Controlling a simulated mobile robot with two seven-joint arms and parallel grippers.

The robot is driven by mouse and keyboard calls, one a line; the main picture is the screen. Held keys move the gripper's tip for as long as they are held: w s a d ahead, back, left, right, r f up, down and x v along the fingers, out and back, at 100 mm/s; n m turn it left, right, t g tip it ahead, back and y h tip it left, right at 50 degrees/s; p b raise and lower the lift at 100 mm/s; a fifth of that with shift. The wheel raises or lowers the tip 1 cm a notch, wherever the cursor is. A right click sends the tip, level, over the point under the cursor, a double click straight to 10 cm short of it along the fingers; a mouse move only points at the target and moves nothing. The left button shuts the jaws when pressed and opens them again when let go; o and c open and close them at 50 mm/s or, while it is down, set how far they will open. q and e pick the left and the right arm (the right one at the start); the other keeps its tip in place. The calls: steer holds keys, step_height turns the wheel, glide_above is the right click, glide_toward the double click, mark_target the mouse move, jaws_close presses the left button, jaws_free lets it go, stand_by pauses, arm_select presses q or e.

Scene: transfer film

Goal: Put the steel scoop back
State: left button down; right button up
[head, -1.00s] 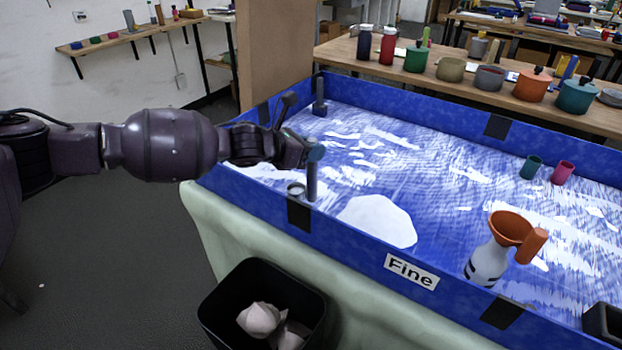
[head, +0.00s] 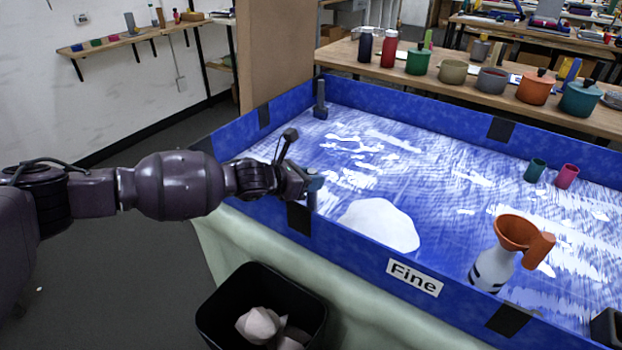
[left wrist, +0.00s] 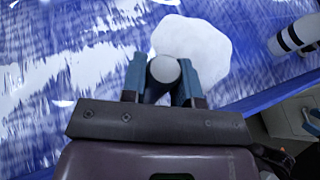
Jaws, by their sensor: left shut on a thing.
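My left gripper (head: 315,186) is at the near left wall of the blue tray. In the left wrist view, its two blue fingers (left wrist: 163,84) are shut on an upright handle with a round grey end (left wrist: 164,69), which I take to be the steel scoop's. The gripper hides most of it in the head view, and its bowl cannot be seen. A similar upright post (head: 320,99) on a dark block stands at the tray's far left corner. My right gripper is not in view.
A black bin (head: 225,303) stands below. Pots line the bench behind.

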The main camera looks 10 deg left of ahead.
arm_select(q)
steer(key=shift+s+f, duration=0.2)
steer(key=shift+f, duration=0.65)
steer(key=c, duration=0.9)
jaws_free()
steer(key=shift+f, duration=0.2)
steer(key=shift+o, duration=0.2)
steer(key=shift+s, duration=0.1)
steer(key=r+p+v, duration=0.1)
steer(key=p+v, duration=0.1)
steer(key=v, duration=1)
steer(key=shift+w+r, duration=0.25)
steer(key=shift+r, duration=0.2)
